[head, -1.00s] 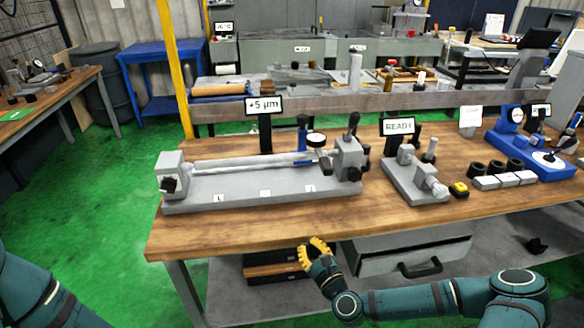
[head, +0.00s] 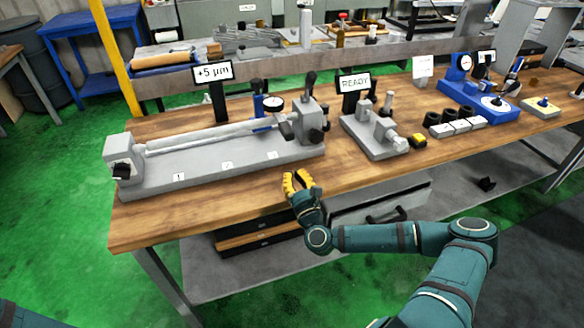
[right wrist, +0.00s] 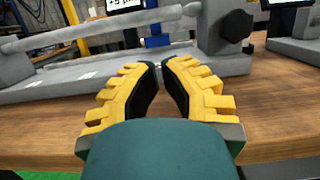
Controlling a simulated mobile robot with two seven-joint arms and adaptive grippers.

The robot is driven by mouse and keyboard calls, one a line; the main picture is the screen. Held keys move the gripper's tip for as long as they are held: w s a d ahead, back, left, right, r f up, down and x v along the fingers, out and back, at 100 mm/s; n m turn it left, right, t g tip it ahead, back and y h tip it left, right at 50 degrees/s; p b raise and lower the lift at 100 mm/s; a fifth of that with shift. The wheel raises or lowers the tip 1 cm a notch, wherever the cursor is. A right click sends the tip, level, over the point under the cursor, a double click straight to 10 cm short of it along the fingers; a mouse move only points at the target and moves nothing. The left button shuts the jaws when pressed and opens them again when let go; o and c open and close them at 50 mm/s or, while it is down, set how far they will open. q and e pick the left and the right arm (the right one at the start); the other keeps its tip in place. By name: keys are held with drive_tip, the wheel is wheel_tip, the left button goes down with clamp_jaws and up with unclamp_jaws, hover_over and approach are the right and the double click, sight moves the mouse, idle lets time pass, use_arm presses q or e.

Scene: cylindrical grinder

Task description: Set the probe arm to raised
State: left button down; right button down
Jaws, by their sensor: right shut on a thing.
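The grinder's grey bed (head: 215,170) carries a long pale cylinder (head: 205,137) between two end blocks. Near its right end is a dial gauge (head: 273,104) beside a blue post (head: 258,105). A blue part (right wrist: 157,41) shows behind the cylinder in the right wrist view. I cannot clearly make out the probe arm's position. My right gripper (head: 297,174) is at the table's front edge, in front of the bed and apart from it. My left gripper is out of view.
A "+5 µm" sign (head: 213,73) stands behind the bed and a "READY" sign (head: 355,83) behind a smaller grey fixture (head: 375,135). A dark knob (right wrist: 236,26) is at the bed's right end. The wooden table front (head: 240,205) is clear.

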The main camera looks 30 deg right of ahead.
drive_tip(key=x, duration=0.8)
drive_tip(key=shift+w+r, duration=0.1)
drive_tip(key=shift+w, duration=0.1)
drive_tip(key=shift+r, duration=2)
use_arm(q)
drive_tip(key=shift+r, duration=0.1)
